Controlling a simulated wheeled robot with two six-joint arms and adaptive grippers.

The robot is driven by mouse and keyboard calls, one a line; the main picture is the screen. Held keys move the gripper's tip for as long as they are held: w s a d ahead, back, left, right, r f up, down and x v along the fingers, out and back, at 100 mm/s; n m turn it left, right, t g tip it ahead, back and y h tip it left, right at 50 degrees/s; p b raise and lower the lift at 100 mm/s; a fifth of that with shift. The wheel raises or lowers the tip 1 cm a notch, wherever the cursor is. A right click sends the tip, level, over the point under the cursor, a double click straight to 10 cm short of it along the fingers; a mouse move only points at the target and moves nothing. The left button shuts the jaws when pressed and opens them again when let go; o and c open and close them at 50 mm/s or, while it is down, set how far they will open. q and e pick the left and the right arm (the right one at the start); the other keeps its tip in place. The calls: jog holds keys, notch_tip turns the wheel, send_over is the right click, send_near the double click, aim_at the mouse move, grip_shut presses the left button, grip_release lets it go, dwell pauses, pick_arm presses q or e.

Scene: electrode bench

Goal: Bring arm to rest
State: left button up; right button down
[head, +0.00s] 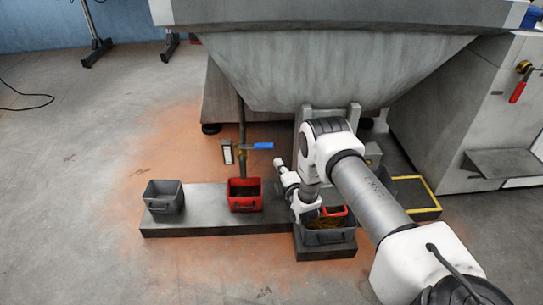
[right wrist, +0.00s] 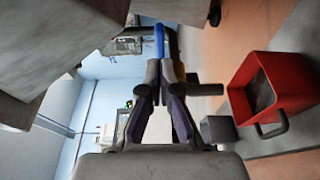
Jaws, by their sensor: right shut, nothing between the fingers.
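My right arm reaches in from the lower right of the head view. Its gripper (head: 279,165) points up and left, near the blue-handled valve (head: 262,146) under the hopper. In the right wrist view the gripper (right wrist: 167,68) is shut, with its fingertips together and nothing held. The valve's blue handle (right wrist: 160,40) shows just beyond the fingertips; whether they touch it is hard to tell. My left gripper is not in view.
A large grey hopper (head: 320,70) hangs over a low platform (head: 205,222). On the platform stand a grey bin (head: 152,205) and a red bin (head: 244,206). Another dark bin (head: 340,238) with a red thing inside sits below my right arm. Open floor lies at the left.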

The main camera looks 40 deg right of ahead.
pick_arm(q)
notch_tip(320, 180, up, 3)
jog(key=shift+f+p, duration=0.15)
jog(key=shift+p, duration=0.75)
pick_arm(e)
jog(key=s, duration=0.2)
jog(key=s+d, duration=0.1)
jog(key=s, duration=0.2)
jog(key=shift+s+d, duration=0.15)
jog(key=shift+s, duration=0.15)
jog(key=shift+w, duration=0.1)
